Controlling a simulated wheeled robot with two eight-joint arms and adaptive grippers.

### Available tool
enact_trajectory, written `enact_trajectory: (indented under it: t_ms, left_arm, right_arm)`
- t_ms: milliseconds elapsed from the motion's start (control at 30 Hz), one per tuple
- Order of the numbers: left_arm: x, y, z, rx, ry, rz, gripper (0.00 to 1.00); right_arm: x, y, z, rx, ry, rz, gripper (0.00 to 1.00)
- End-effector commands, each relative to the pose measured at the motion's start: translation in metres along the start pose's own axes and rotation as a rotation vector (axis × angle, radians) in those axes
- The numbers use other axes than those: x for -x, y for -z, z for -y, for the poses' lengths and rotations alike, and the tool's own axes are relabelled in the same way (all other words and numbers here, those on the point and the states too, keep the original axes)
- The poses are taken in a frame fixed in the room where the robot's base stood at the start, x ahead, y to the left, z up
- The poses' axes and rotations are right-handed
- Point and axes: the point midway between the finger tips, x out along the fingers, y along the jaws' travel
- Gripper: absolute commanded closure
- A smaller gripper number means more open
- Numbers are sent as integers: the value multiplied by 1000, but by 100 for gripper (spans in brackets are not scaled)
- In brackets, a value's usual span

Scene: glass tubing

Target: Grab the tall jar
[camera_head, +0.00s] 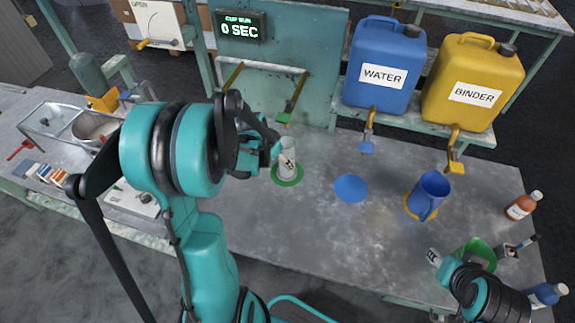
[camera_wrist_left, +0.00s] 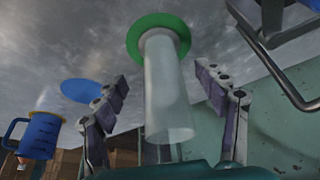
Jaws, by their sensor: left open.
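The tall jar (camera_head: 291,148) is a clear, pale cylinder standing upright on a round green pad (camera_head: 288,181) on the workbench. In the left wrist view the jar (camera_wrist_left: 166,105) rises from the green pad (camera_wrist_left: 150,22) and lies between the two spread fingers. My left gripper (camera_head: 284,160) is open at the jar, one finger on each side in the wrist view (camera_wrist_left: 163,85). Gaps show beside the jar there. In the head view my gripper covers part of the jar. My right gripper (camera_head: 435,257) is at the lower right, away from the jar; its jaws are unclear.
A blue pad (camera_head: 350,188) and a blue jug (camera_head: 430,194) stand to the right. WATER (camera_head: 383,70) and BINDER (camera_head: 475,82) canisters, with taps, are behind. A green-handled tap (camera_head: 290,105) hangs behind the jar.

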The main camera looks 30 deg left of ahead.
Motion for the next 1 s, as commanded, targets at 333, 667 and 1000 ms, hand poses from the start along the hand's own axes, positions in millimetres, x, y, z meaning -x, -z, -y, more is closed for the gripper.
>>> enact_trajectory:
  t_ms: [333, 667, 1000]
  left_arm:
    - [-27, 20, 0, -1, -1, 0, 28]
    - [-59, 20, 0, 1, 0, 0, 28]
    - [-58, 20, 0, 1, 0, 0, 73]
  right_arm:
    - [-9, -6, 0, 0, 0, 0, 60]
    - [-17, -12, 0, 0, 0, 0, 60]
    - [-16, -12, 0, 0, 0, 0, 60]
